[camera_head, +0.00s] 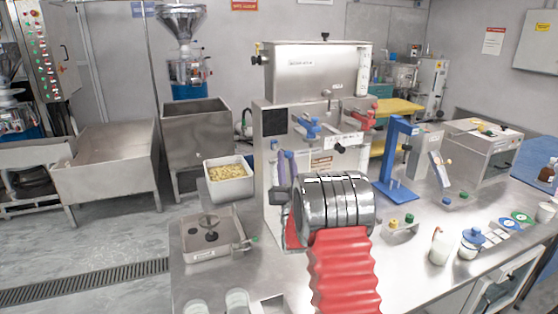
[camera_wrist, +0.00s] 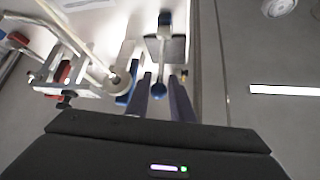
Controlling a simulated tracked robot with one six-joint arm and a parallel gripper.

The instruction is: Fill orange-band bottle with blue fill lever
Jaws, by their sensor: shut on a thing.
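My gripper (camera_head: 286,168) is at the front of the steel machine (camera_head: 318,75), with its purple fingers pointing up and partly hidden by my wrist. In the wrist view my gripper (camera_wrist: 161,98) has a finger on each side of a lever with a blue ball end (camera_wrist: 157,88), and it is shut on this lever. I take it for the blue fill lever. A blue handle (camera_head: 307,128) shows on the machine's front in the head view.
A white bin of yellowish pieces (camera_head: 229,181) is left of the machine. A steel tray (camera_head: 209,241) is at the table's left. A blue stand (camera_head: 394,160) and a blue-lidded jar (camera_head: 472,243) are at the right. Two clear cups (camera_head: 237,301) stand at the front edge.

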